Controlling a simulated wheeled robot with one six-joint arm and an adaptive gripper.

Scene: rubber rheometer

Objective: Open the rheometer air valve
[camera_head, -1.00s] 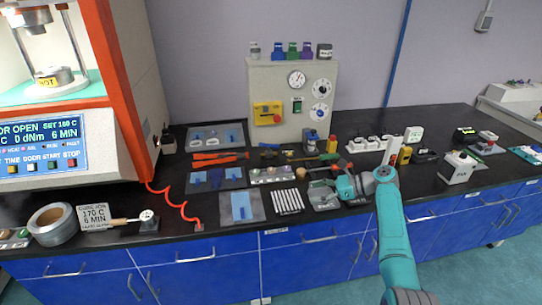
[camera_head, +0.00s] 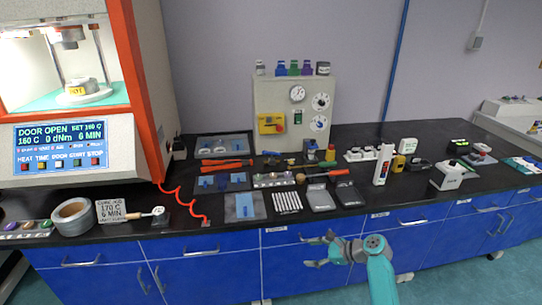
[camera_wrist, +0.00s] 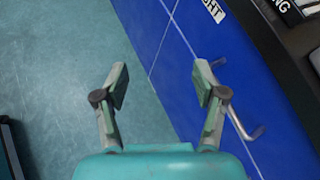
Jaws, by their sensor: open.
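The rheometer (camera_head: 70,155) stands at the left of the bench with an orange frame; its screen reads DOOR OPEN. A red coiled hose (camera_head: 183,204) runs from its side down to the bench front. A grey panel (camera_head: 292,95) at the back carries round gauges and a yellow box (camera_head: 270,123) with a red knob. I cannot tell for sure which part is the air valve. My gripper (camera_head: 312,251) is open and empty in front of the blue cabinet doors, below the bench top. In the wrist view my gripper (camera_wrist: 160,82) points over floor and cabinet, with nothing between its fingers.
The black bench top (camera_head: 370,190) holds trays, tools, bottles and small devices. Cabinet handles (camera_wrist: 240,125) stick out close to my gripper. The floor in front is clear.

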